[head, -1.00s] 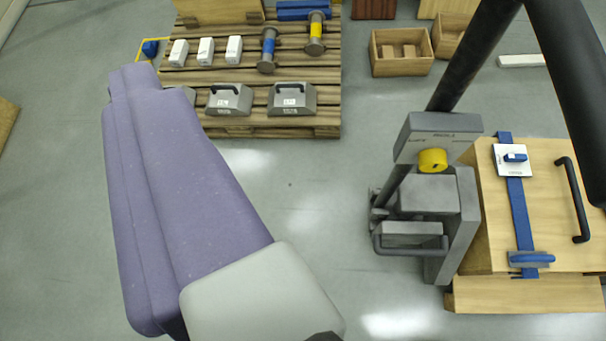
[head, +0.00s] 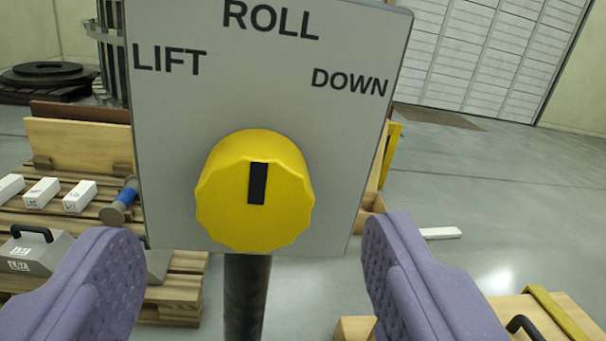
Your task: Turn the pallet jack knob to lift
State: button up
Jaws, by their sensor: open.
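The yellow pallet jack knob (head: 225,210) is large and near the middle of the head view. Its black pointer mark (head: 258,184) stands nearly upright, toward the ROLL label. The knob sits on a grey panel (head: 165,110) that reads LIFT at left, ROLL at top and DOWN at right. My gripper (head: 252,272) is open, with one purple finger at lower left and one at lower right. The knob lies between and beyond the fingers in the picture, and neither finger touches it. Nothing is held.
A dark post (head: 246,300) runs down below the panel. At left a wooden pallet (head: 185,290) bears white blocks, a grey handled weight (head: 35,255) and a blue spool. A wooden crate lid (head: 560,315) is at lower right. Open grey floor (head: 480,200) lies at right.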

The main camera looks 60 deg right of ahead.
aim_at(254, 207)
jog(key=shift+b+x, duration=0.3)
jog(key=shift+x, duration=1.4)
jog(key=c, duration=1.1)
